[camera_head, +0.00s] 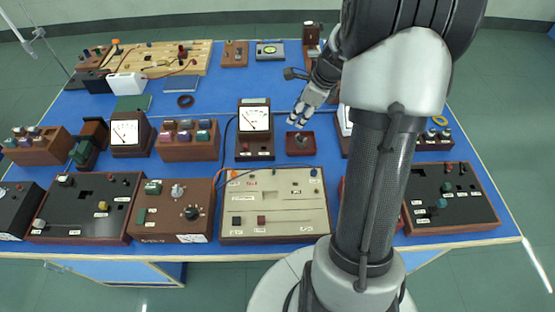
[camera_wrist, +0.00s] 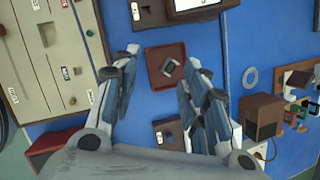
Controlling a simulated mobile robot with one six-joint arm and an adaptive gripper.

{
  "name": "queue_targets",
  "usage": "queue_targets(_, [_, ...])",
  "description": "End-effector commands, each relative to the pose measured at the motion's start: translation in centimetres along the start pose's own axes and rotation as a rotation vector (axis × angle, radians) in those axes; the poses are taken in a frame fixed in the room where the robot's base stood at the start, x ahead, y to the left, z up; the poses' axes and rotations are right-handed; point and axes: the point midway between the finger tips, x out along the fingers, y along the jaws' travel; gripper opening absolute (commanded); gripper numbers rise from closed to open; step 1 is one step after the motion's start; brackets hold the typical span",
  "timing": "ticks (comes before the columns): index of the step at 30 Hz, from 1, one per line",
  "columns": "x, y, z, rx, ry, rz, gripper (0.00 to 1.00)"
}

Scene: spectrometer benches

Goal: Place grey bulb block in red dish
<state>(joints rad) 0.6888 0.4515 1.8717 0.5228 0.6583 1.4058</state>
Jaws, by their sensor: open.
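The red dish (camera_head: 291,151) is a small square dark-red tray on the blue bench, near the middle of the head view. In the wrist view the dish (camera_wrist: 155,56) lies between and beyond my fingertips. A small grey square block (camera_wrist: 170,66), which looks like the grey bulb block, sits inside the dish, turned at an angle to its walls. My gripper (camera_head: 298,117) is above and just behind the dish in the head view. In the wrist view my gripper (camera_wrist: 163,62) has its fingers spread wide, with nothing between them, apart from the block.
A white-faced meter (camera_head: 255,120) stands left of the dish. A beige panel box (camera_head: 274,205) lies in front of it. A black-topped box (camera_head: 451,197) is at the right.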

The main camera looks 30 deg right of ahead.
Motion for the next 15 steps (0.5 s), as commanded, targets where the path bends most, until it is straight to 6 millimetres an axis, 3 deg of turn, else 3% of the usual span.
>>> queue_targets(1, [-2.4, 2.2, 2.7, -0.17, -0.002, -0.001, 0.41])
queue_targets(3, [-5.2, 5.6, 5.5, -0.43, 0.003, 0.005, 0.41])
queue_targets(6, [-8.8, 10.9, 8.1, -0.797, 0.012, 0.012, 0.41])
queue_targets(10, [-13.0, 17.8, 9.4, -1.266, 0.029, 0.013, 0.41])
queue_targets(15, [-16.8, 25.7, 8.1, -1.851, 0.064, 0.007, 0.41])
